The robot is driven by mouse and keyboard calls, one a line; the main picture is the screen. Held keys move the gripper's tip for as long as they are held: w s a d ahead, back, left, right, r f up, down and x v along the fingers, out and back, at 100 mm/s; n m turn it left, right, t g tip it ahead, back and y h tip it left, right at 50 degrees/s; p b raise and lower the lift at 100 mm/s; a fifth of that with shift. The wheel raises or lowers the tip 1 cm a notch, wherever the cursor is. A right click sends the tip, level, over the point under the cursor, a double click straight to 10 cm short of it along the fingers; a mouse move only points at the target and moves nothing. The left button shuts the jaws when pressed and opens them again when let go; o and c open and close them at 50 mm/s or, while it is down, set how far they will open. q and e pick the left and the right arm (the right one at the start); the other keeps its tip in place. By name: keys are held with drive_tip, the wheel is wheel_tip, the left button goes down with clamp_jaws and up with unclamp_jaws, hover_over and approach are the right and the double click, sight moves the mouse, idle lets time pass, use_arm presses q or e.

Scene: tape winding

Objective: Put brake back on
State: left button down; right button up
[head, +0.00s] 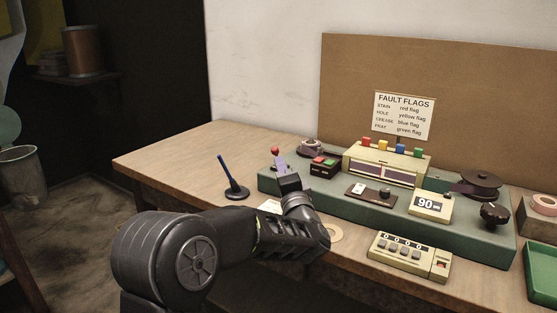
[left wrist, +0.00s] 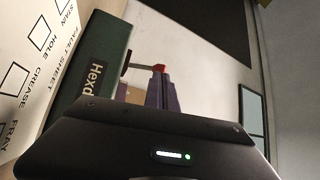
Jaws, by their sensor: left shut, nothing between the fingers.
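The brake appears to be the small lever with a red knob (head: 275,150) at the left end of the green winding base (head: 440,232). In the left wrist view the red knob (left wrist: 159,68) shows on a thin dark rod, just past my fingertips. My left gripper (head: 279,156) reaches over the table's front to that end, its purple fingers shut and empty, close to the knob. Its fingers also show in the left wrist view (left wrist: 160,88). I cannot tell whether they touch the lever. The lever's lower part is hidden behind the gripper. My right gripper is not in view.
A blue pen in a black stand (head: 233,184) stands left of the base. A box with red and green buttons (head: 324,167), a cream unit with coloured flags (head: 386,165), a dark reel (head: 481,184) and a counter (head: 410,258) are to the right.

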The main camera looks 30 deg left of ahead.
use_arm(q)
drive_tip(key=shift+x, duration=1.35)
